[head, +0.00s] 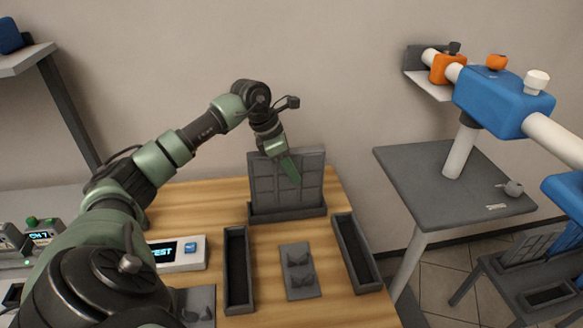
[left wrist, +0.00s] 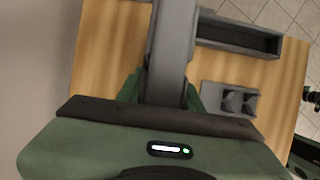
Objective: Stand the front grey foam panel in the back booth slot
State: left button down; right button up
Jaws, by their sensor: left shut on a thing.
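The grey foam panel (head: 262,188), with a grid of squares on its face, stands upright at the back of the wooden table. Its lower edge meets the dark back booth slot (head: 288,213); I cannot tell whether it is fully seated. My left gripper (head: 288,166) is at the panel's top edge, shut on it. In the left wrist view the panel (left wrist: 174,45) runs between the green fingers (left wrist: 165,90). My right gripper is not in view.
Dark side slots stand at left (head: 237,270) and right (head: 357,253), with a grey two-lump piece (head: 298,270) between them. A white display box (head: 178,253) is left. A grey side table (head: 450,185) and a blue, white and orange jointed device (head: 500,100) stand right.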

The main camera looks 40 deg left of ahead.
pick_arm(q)
jog(key=shift+f, duration=0.3)
jog(key=c, duration=1.2)
grip_release()
jog(key=shift+p+v, duration=2.25)
jog(key=shift+v, duration=3.25)
jog(key=shift+f, duration=0.1)
